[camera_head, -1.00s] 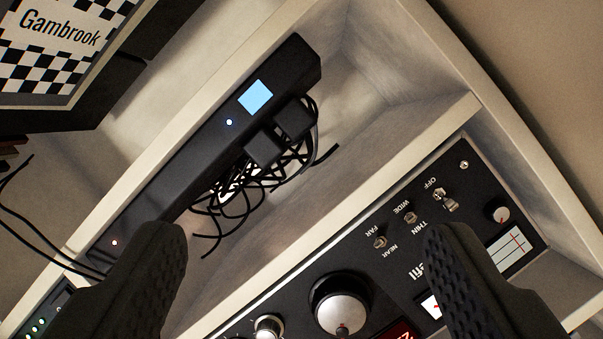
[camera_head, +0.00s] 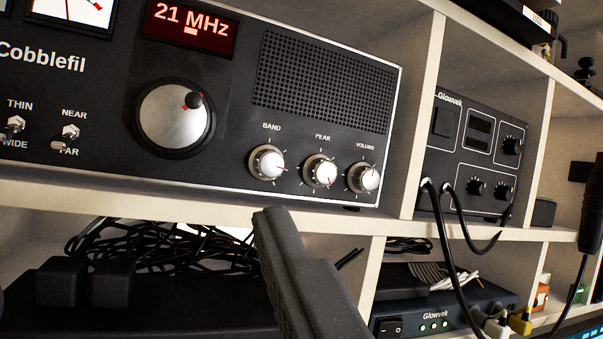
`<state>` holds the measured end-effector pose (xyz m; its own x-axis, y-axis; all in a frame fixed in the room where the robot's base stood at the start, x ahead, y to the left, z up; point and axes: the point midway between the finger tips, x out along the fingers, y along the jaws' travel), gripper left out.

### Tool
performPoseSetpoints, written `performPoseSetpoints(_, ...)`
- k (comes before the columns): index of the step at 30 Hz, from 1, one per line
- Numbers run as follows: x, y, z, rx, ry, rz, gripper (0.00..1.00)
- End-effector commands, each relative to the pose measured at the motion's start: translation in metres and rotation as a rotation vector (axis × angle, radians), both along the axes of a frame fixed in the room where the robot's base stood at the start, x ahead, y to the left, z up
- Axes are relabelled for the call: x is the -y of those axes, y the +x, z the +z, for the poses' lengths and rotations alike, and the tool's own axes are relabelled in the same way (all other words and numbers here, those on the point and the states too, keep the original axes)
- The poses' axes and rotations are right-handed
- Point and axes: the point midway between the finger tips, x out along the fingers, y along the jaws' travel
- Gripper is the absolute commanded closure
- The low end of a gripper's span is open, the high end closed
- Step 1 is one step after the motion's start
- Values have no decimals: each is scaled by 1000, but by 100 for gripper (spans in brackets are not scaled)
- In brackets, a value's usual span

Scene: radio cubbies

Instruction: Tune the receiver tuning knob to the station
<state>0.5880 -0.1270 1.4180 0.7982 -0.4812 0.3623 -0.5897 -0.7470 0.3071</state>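The receiver (camera_head: 320,65), a black set marked "Cobblefil", stands on the upper shelf in the head view. Its tuning knob (camera_head: 172,118) is a large silver dial with a black finger stub and a red mark at its upper right. The red display (camera_head: 190,28) above it reads "21 MHz". My gripper (camera_head: 136,255) is below the receiver and touches no knob. Its right finger shows fully below the small knobs; only a sliver of what looks like the other finger shows at the left edge. The fingers are wide apart and empty.
Small BAND (camera_head: 267,163), PEAK (camera_head: 319,172) and VOLUME (camera_head: 363,177) knobs sit right of the dial. Toggle switches (camera_head: 68,134) are on its left. The shelf edge (camera_head: 150,196) runs beneath. A black box and tangled cables (camera_head: 140,240) fill the lower cubby.

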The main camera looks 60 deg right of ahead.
Motion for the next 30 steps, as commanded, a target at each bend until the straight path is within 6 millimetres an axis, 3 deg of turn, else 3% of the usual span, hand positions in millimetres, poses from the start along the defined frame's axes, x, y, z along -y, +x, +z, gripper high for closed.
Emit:
performPoseSetpoints(8, 14, 13, 9, 14, 12, -12, 31)
performPoseSetpoints(21, 50, 71, 34, 11, 12, -11, 31)
performPoseSetpoints(30, 67, 100, 47, 11, 12, -11, 31)
